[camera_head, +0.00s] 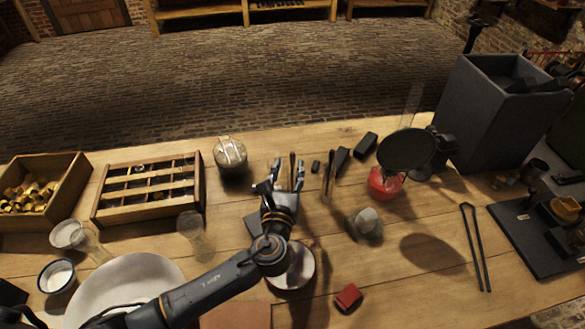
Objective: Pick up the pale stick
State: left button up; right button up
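My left gripper (269,188) is above the middle of the table, its arm coming in from the lower left. It points away, toward a cluster of thin upright items (293,170), some dark and some pale grey-blue. The gripper overlaps this cluster, so I cannot tell whether its fingers touch anything or are open or shut. I cannot single out the pale stick with certainty; it may be among these items or hidden by the gripper. My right gripper is not in view.
A compartment tray (150,222) and a box of brass pieces (42,222) stand at left. A lidded jar (231,156) is behind. A red-based burner (384,184), dark disc (406,149), tongs (475,248) and grey bin (482,120) are at right. A red block (348,297) lies in front.

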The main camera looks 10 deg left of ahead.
aim_at(292, 158)
pick_arm(q)
jog(key=w, duration=0.3)
jog(key=w+p, duration=0.1)
jog(key=w, duration=0.1)
jog(key=shift+w+f, duration=0.15)
jog(key=shift+f, duration=0.1)
grip_shut()
